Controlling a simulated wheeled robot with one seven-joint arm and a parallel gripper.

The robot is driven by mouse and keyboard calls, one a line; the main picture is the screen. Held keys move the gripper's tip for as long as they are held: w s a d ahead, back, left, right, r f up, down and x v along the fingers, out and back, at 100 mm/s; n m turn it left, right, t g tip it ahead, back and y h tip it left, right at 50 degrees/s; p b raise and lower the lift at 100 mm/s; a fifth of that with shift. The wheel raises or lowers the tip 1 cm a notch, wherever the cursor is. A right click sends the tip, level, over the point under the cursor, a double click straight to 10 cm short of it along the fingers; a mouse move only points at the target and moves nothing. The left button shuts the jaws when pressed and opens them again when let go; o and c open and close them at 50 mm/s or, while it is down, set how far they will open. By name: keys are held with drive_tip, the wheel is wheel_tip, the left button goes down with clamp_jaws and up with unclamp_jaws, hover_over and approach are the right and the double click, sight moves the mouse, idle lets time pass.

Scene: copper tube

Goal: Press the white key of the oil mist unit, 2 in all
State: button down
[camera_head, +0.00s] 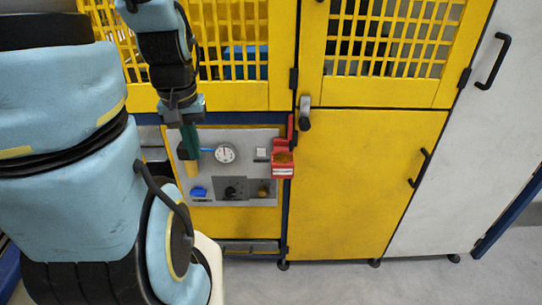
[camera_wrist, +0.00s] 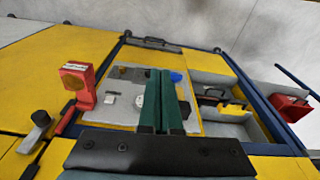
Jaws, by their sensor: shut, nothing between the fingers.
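A grey panel (camera_head: 240,138) is set in the yellow machine front, and I take it to be the oil mist unit. A small white square key (camera_head: 261,153) sits on its upper right, right of a round white dial gauge (camera_head: 225,154). The key also shows in the wrist view (camera_wrist: 113,94), left of my fingers. My gripper (camera_head: 189,154), with green fingers, points down in front of the panel's upper left, apart from the key. Its fingers (camera_wrist: 160,74) are shut and empty in the wrist view, partly covering the panel. Whether they touch the panel cannot be told.
A red box with an amber lamp (camera_head: 283,160) juts out just right of the key. A blue knob (camera_head: 198,192) and dark fittings (camera_head: 233,188) sit lower on the panel. A door handle (camera_head: 304,113) sticks out at upper right. Yellow mesh doors are above.

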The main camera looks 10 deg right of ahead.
drive_tip(key=s+a+f+m+g+y+b, duration=0.1)
drive_tip(key=a+f+m+y+b, duration=0.3)
drive_tip(key=f, duration=0.6)
drive_tip(key=d+f+m+y+b, duration=0.1)
drive_tip(key=f+m+y+b, duration=0.2)
drive_tip(key=f+b, duration=0.5)
drive_tip(key=s+a+f+m+g+y+b, duration=0.1)
drive_tip(key=a+f+m+y+b, duration=0.15)
drive_tip(key=f, duration=0.95)
drive_tip(key=w+d+r+m+t+y+b, duration=0.3)
drive_tip(key=w+d+m+t+y+b, duration=0.3)
drive_tip(key=w+t, duration=0.25)
drive_tip(key=d+r+m+t+h+b, duration=0.1)
drive_tip(key=d+r+m+t, duration=0.1)
drive_tip(key=d, duration=0.3)
drive_tip(key=w+d+r+m+t+h+b, duration=0.1)
drive_tip(key=d+r+m+t, duration=0.2)
drive_tip(key=d+t, duration=0.1)
drive_tip(key=d+r+m+t+h+b, duration=0.1)
drive_tip(key=d+r+m+t, duration=0.1)
drive_tip(key=d+t, duration=0.2)
drive_tip(key=d, duration=0.2)
drive_tip(key=shift+w+d+r+h+b, duration=0.15)
drive_tip(key=shift+w+d+h+b, duration=0.1)
drive_tip(key=shift+d+h+b, duration=0.1)
